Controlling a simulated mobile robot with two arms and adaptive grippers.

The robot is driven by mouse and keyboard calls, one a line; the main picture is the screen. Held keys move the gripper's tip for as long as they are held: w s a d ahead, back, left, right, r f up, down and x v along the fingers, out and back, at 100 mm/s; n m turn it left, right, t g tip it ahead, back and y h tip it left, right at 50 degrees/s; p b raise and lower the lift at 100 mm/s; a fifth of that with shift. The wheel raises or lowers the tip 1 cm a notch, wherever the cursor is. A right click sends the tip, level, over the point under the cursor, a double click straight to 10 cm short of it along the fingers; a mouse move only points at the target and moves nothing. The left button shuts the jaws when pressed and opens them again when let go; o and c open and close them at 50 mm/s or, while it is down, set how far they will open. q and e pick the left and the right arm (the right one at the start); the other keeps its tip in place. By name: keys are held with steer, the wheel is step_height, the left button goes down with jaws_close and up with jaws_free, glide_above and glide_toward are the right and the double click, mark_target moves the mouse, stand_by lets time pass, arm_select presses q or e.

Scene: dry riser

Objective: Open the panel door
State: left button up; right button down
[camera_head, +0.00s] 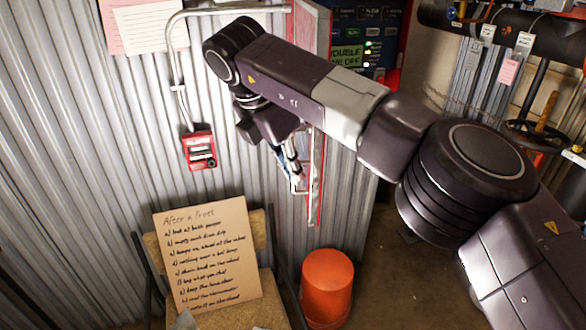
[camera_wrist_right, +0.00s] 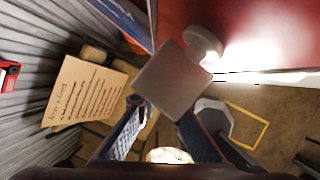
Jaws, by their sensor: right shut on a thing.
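A red panel with a pale edge (camera_head: 312,205) stands behind my right arm in the head view, seen almost edge-on. Its red face (camera_wrist_right: 255,35) fills the upper right of the right wrist view. A grey block-like handle (camera_wrist_right: 172,80) with a round grey mount projects from this face. My right gripper (camera_wrist_right: 165,122) is shut on the handle, with a finger at either side of its lower end. In the head view the right gripper (camera_head: 292,160) hangs below the wrist, close to the panel edge. I cannot tell how far the door stands open. My left gripper is out of view.
A chair carries a handwritten cardboard sign (camera_head: 210,255). An orange bucket (camera_head: 327,285) stands on the floor below the panel. A red box (camera_head: 200,150) with conduit is on the corrugated wall. A lit control panel (camera_head: 365,40) and pipes with a valve wheel (camera_head: 535,135) are behind.

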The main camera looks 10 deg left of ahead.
steer(key=c, duration=2.4)
jaws_free()
steer(key=shift+w+d+r, duration=0.1)
steer(key=shift+w+r, duration=0.25)
steer(key=shift+r, duration=0.05)
steer(key=o, duration=0.3)
steer(key=shift+w+f, duration=0.1)
steer(key=shift+w, duration=0.05)
steer(key=shift+s, duration=0.25)
